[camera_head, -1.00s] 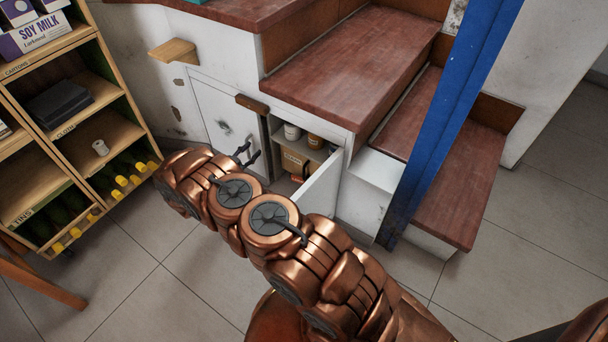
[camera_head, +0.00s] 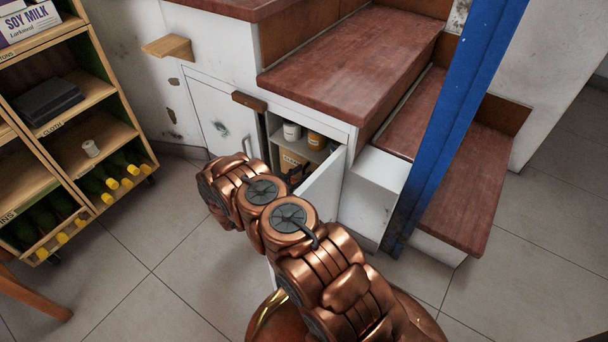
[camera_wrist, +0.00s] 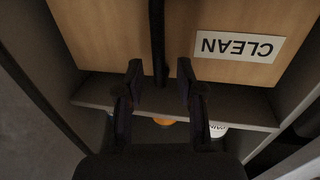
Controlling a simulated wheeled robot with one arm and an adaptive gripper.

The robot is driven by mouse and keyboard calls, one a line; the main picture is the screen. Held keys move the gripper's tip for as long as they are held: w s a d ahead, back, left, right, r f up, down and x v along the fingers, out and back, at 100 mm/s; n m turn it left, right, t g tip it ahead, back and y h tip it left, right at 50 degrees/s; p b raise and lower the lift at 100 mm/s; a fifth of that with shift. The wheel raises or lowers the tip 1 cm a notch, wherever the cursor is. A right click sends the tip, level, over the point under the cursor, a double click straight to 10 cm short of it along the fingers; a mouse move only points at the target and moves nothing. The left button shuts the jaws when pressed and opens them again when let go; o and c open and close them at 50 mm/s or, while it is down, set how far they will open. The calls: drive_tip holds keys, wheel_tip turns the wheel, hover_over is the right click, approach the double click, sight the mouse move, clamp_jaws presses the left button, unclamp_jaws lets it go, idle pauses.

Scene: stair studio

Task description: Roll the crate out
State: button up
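The wooden crate (camera_head: 289,160) sits on the floor of the open cupboard under the stairs, below a shelf. In the wrist view its pale wood front (camera_wrist: 110,35) fills the upper part, upside down, with a white "CLEAN" label (camera_wrist: 241,45). My gripper (camera_wrist: 160,75) has its two dark fingers apart, close to the crate front, with nothing clearly gripped. A dark upright bar (camera_wrist: 157,35) crosses the front and ends between the fingers; I cannot tell whether they touch it. In the head view my gripper is mostly hidden by my arm near the opening.
The cupboard's white door (camera_head: 322,188) stands open at the right of the opening. Jars (camera_head: 291,131) stand on the inner shelf. A blue post (camera_head: 455,110) rises in front of the steps. A bottle rack (camera_head: 75,150) stands left. The tiled floor in front is free.

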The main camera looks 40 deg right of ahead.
drive_tip(key=shift+w+d, duration=0.1)
drive_tip(key=shift+d, duration=0.55)
drive_tip(key=shift+c, duration=0.3)
clamp_jaws()
